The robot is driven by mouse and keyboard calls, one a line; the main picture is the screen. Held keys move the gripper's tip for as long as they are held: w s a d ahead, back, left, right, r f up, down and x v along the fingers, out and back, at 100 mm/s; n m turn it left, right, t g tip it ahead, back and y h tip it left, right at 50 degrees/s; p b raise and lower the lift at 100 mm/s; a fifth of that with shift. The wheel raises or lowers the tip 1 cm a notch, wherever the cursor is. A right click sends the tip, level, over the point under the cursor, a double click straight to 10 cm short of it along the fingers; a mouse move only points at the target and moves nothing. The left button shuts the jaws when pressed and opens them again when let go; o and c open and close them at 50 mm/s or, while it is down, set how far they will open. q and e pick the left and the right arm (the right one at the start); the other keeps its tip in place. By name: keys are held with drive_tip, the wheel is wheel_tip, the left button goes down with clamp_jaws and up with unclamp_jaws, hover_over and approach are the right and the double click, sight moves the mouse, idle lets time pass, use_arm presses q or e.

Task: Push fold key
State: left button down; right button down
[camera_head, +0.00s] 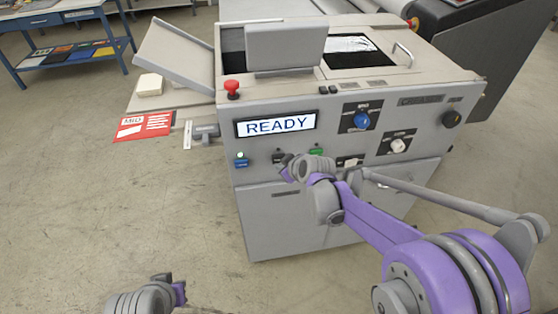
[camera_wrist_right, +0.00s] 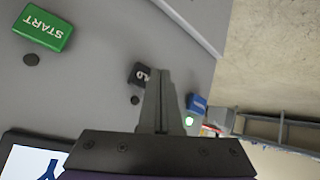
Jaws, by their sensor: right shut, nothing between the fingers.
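A dark key (camera_wrist_right: 138,74) with white letters, partly covered by my fingers and not fully readable, sits between the green START key (camera_wrist_right: 43,28) and a blue key (camera_wrist_right: 197,103). A green lamp (camera_wrist_right: 189,120) glows by the blue key. I cannot tell for certain which is the fold key. My right gripper (camera_head: 287,166) is shut and empty, its tips close to the dark key; contact cannot be told. My left gripper (camera_head: 178,287) is low at the left, away from the panel.
A red stop button (camera_head: 232,88) stands on the left corner of the machine. A blue knob (camera_head: 361,120) and a white knob (camera_head: 397,145) are at the right of the panel. A red card (camera_head: 143,126) lies at the left. The floor in front is clear.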

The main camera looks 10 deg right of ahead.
drive_tip(key=shift+w, duration=0.15)
idle(0.4)
drive_tip(key=shift+w, duration=0.3)
drive_tip(key=shift+w, duration=0.3)
idle(0.5)
drive_tip(key=shift+s, duration=0.75)
drive_tip(key=shift+s, duration=3)
